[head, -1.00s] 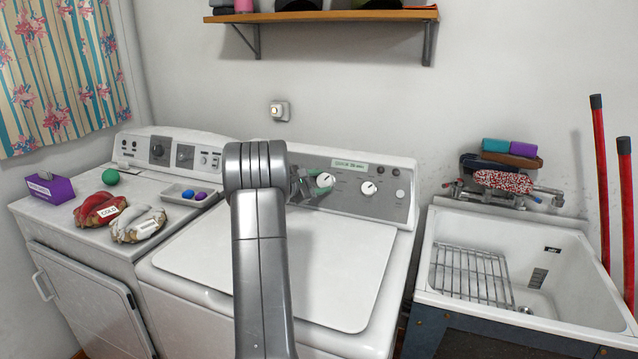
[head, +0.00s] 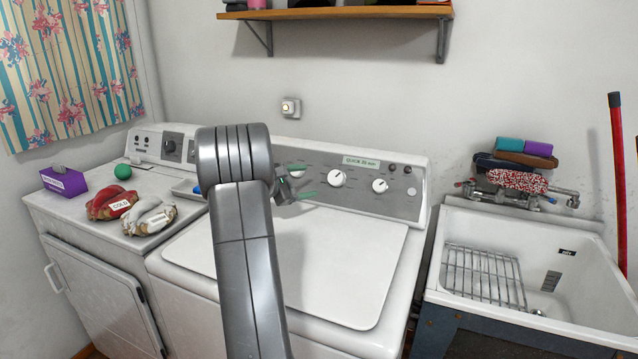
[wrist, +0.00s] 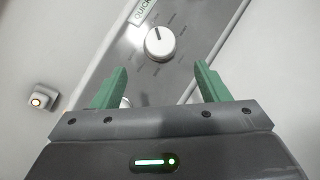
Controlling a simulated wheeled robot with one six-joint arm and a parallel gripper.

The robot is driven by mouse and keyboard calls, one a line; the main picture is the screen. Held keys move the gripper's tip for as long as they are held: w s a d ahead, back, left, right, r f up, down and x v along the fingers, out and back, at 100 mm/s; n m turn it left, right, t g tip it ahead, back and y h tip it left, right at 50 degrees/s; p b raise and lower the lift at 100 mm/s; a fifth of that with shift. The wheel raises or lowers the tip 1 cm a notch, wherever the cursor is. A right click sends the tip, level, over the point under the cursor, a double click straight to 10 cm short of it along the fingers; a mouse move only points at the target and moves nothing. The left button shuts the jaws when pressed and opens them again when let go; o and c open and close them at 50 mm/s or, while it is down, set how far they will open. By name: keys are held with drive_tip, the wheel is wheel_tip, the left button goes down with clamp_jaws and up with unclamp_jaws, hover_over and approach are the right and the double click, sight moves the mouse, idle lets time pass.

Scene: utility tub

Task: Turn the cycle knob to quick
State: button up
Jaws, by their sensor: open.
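A white round cycle knob (head: 337,178) sits on the washer's grey control panel (head: 408,206), below a pale green label reading QUICK and a smaller number. It also shows in the wrist view (wrist: 159,43), ringed by small printing too small to read, with a dark mark near its upper edge. My gripper (head: 308,181) is open and empty, with green fingers. In the head view it is just left of the knob. In the wrist view the knob lies beyond the fingertips (wrist: 160,66), roughly centred between them, and nothing touches it. My arm hides the panel's left part.
Another white knob (head: 380,185) and small buttons are to the right on the panel. The washer lid (head: 340,270) is clear. A sink (head: 560,250) stands at right.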

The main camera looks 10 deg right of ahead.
sight(334, 178)
drive_tip(key=shift+v, duration=1.7)
drive_tip(key=p+x, duration=0.1)
drive_tip(key=x, duration=1.3)
drive_tip(key=shift+r+p, duration=0.1)
drive_tip(key=shift+p, duration=0.25)
drive_tip(key=shift+a, duration=0.1)
